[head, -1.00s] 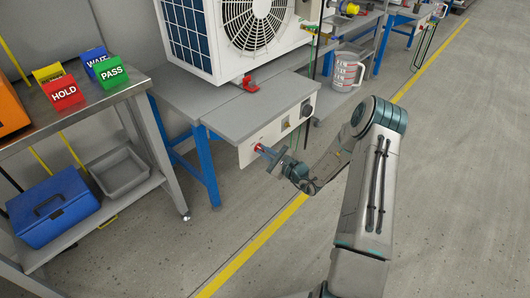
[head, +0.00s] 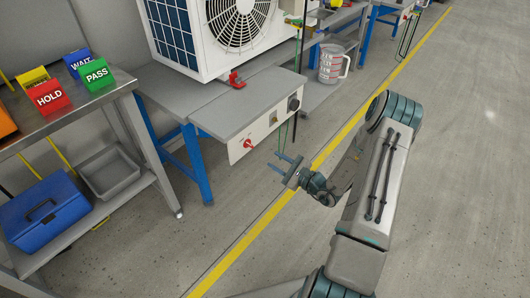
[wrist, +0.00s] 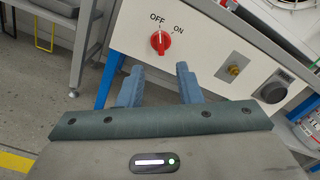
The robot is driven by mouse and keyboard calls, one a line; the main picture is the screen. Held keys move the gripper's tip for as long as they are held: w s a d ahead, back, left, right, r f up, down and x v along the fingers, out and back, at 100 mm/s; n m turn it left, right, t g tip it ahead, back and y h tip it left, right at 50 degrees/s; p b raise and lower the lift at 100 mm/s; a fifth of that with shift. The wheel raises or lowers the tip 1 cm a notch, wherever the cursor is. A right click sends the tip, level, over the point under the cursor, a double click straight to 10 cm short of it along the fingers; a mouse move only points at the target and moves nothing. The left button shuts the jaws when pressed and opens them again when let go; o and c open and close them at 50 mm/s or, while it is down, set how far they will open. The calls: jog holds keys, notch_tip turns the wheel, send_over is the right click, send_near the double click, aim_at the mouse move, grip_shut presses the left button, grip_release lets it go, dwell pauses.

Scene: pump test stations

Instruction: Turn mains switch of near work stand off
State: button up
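The near work stand (head: 225,112) has a white front panel with a red mains switch (head: 248,143). In the wrist view the red switch (wrist: 160,42) is clear, with OFF printed above it and ON to its upper right. Its raised grip looks upright, lined up with OFF. My gripper (head: 282,162) is in front of the panel, to the lower right of the switch, and touches nothing. In the wrist view its two fingers (wrist: 159,80) are apart and empty, with the switch above the gap between them.
A dark round knob (wrist: 273,92) and a brass fitting (wrist: 234,70) are on the same panel. A large fan unit (head: 215,35) stands on the bench. A steel table (head: 70,118) with coloured signs is at left. The floor at right is clear.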

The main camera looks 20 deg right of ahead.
jog(key=shift+v, duration=1.45)
jog(key=s+a+r+n+g+y+p, duration=0.1)
jog(key=s+a+r+n+g+p, duration=0.35)
jog(key=r, duration=0.35)
jog(key=s+a+r+n+g+p, duration=0.3)
jog(key=a+r+n+g, duration=0.2)
jog(key=r, duration=0.4)
jog(key=s+a+r+n+g+y+p, duration=0.1)
jog(key=s+a+r+n+g+p, duration=0.25)
jog(key=r, duration=0.45)
jog(key=s+d+r+n+h+p, duration=0.1)
jog(key=s+r+n+h+p, duration=0.2)
jog(key=r, duration=0.5)
jog(key=s+d+r+n+h+p, duration=0.2)
jog(key=s+r+h+p, duration=0.3)
jog(key=r, duration=0.3)
jog(key=s+d+r+n+t+h+p, duration=0.1)
jog(key=s+r+n+h+p, duration=0.3)
jog(key=r, duration=0.4)
jog(key=shift+s+d+r+h+p, duration=0.35)
jog(key=shift+s+p, duration=0.15)
jog(key=shift+s, duration=0.35)
